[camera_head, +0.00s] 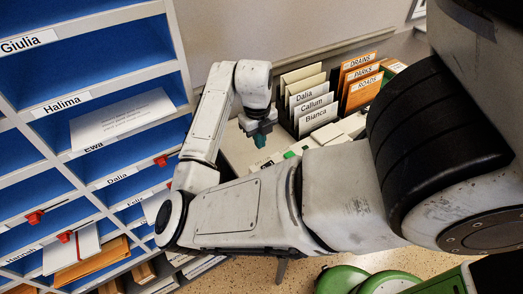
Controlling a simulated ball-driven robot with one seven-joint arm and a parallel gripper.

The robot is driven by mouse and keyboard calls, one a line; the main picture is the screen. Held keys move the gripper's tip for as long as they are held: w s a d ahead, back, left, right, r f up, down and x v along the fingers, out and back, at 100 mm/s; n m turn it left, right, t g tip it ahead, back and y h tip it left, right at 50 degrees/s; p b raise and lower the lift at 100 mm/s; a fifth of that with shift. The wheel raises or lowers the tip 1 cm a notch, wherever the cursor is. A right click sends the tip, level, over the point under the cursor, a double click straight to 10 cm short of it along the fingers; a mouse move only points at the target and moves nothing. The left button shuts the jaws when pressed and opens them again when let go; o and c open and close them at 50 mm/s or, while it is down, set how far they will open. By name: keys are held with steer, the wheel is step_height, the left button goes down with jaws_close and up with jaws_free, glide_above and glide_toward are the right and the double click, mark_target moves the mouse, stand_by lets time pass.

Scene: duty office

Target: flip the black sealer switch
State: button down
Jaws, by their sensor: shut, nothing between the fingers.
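My gripper (260,140) hangs from the end of my arm, pointing down over the left part of the pale desk top. Its teal fingertips are together, with nothing seen between them. I cannot make out a black sealer switch in this view. Low white pieces with a little green (290,154) lie just right of and below the fingertips, partly hidden behind my arm. I cannot tell whether they belong to the sealer, or whether the fingertips touch anything.
A blue-lined pigeonhole shelf (90,47) with name labels and red tabs fills the left. Cream name folders (308,98) and orange folders (361,78) stand behind the gripper to the right. A green round seat (341,279) is at the bottom. My arm hides much of the desk.

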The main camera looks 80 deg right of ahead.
steer(key=shift+w+a+r, duration=0.1)
steer(key=shift+a+r, duration=0.05)
steer(key=shift+r, duration=0.8)
steer(key=shift+w+a+r, duration=0.1)
steer(key=shift+r, duration=0.85)
steer(key=shift+s+f, duration=0.1)
